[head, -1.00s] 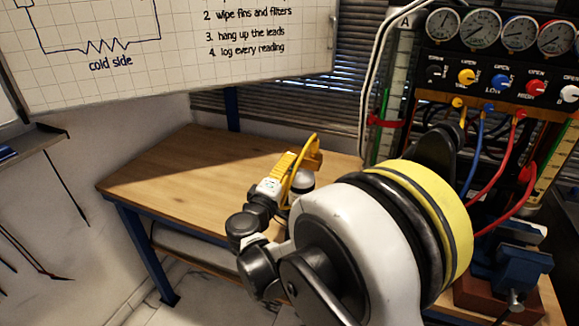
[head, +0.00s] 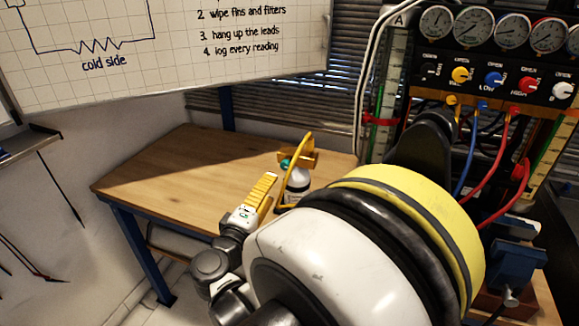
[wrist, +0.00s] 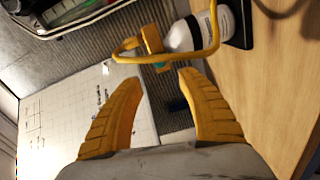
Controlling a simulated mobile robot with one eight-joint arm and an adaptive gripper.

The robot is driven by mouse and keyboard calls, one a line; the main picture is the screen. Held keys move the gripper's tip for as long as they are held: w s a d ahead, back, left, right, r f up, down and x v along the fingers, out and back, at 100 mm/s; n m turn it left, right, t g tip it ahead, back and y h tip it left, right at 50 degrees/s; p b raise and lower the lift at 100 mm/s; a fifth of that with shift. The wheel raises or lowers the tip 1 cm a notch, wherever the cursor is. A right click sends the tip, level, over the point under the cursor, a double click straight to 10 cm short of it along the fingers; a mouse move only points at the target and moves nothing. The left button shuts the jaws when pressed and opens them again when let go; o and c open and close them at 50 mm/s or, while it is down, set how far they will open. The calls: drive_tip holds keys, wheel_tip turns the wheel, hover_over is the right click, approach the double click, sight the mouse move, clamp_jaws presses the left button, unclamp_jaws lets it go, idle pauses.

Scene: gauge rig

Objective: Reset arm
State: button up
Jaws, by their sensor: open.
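My gripper (head: 262,193) has yellow ribbed fingers and is above the wooden table in the head view. In the wrist view my gripper (wrist: 158,92) is open, with its two fingers spread and nothing between them. A white bottle (head: 297,184) with a yellow handle or hose loop stands on the table just to the right of the fingers. The bottle also shows in the wrist view (wrist: 186,36), beyond the fingertips and apart from them. My arm's large white and yellow joint covers part of the table in the head view.
The wooden table (head: 160,180) is largely clear on its left. A gauge panel (head: 500,60) with coloured knobs and red and blue hoses stands at right. A blue vise (head: 515,262) sits below it. A whiteboard (head: 170,60) hangs at upper left.

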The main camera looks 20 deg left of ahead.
drive_tip(key=w+d+r+m+g+h, duration=0.1)
drive_tip(key=d+m+g, duration=0.2)
drive_tip(key=d, duration=1.1)
drive_tip(key=d+r+m+g+h, duration=0.2)
drive_tip(key=d+m+g, duration=0.2)
drive_tip(key=d, duration=0.9)
drive_tip(key=s+d+f+m+g+y, duration=0.1)
drive_tip(key=s+d+m+g+y, duration=0.1)
drive_tip(key=s+d+m, duration=0.2)
drive_tip(key=s+d+f+m+g+y, duration=0.2)
drive_tip(key=s+d+m, duration=0.2)
drive_tip(key=s+d, duration=0.6)
drive_tip(key=shift+s+d, duration=0.35)
drive_tip(key=shift+s, duration=2.4)
